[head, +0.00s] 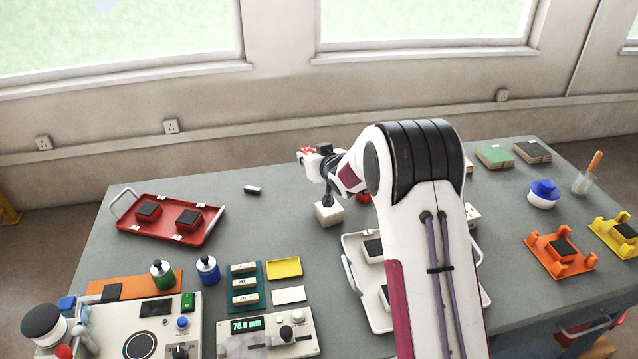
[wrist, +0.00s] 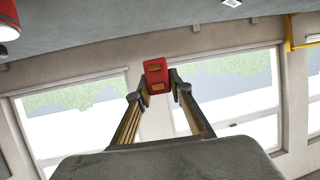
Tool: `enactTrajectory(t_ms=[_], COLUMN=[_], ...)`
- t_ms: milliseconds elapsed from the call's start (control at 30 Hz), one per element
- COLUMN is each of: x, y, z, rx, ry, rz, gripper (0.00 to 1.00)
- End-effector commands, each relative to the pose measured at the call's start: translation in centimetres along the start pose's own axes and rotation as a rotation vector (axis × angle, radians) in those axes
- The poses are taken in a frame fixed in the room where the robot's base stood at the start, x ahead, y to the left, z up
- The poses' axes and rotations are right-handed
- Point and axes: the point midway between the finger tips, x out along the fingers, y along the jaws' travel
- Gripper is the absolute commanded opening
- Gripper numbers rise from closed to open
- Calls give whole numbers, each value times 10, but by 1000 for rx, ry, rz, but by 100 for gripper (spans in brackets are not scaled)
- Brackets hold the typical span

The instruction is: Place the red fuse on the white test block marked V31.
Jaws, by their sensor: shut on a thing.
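My gripper (head: 309,156) is shut on the red fuse (wrist: 156,74), which sits between both fingertips in the wrist view. In the head view the fuse (head: 304,150) is a small red patch at the gripper's end, raised above the table. A white block (head: 326,215) stands on the table just below my gripper and wrist. Another white block (head: 473,213) is partly hidden behind my arm at the right. I cannot read a V31 mark on either block.
A red tray (head: 150,228) with dark tiles is at the left. A white tray (head: 352,273) lies partly under my arm. Bottles, teal rack (head: 243,304) and instruments fill the front left. Orange (head: 556,270) and yellow stands are right. The back left-centre table is mostly clear.

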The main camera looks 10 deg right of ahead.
Motion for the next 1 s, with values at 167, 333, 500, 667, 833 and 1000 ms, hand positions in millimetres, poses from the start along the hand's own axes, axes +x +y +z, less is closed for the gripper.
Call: enactTrajectory(t_ms=[167, 333, 500, 667, 833, 1000], x=[-13, -35, -61, -89, -117, -129], y=[24, 48, 60, 64, 50, 28], z=[-16, -25, -28, -26, -14, 0], rx=[9, 12, 2, -14, -43, -70], ry=[4, 3, 3, 3, -1, 1], rz=[26, 34, 12, -29, -102, -167], gripper=[0, 0, 0, 0, 0, 0])
